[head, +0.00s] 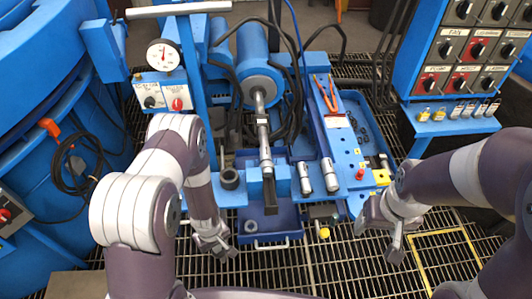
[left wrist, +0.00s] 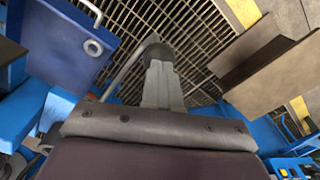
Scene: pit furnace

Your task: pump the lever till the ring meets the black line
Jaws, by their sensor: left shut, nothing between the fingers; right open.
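A blue cylinder (head: 255,62) has a bright rod (head: 264,135) pointing toward me, with collars along it. I cannot tell which collar is the ring. A dark bar (head: 270,196) lies below the rod's end; I cannot make out a black line. A dark round knob (head: 230,178) stands left of the rod. My left gripper (head: 222,246) is shut and empty, low beside the blue tray. My right gripper (head: 395,243) is open, above the grating.
A round gauge (head: 163,55) stands above a switch box (head: 163,93) at the left. The blue tray (head: 290,219) is at the centre. A long blue bench (head: 345,150) with red-handled pliers (head: 325,93) lies to its right. A control panel (head: 473,48) stands at the far right.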

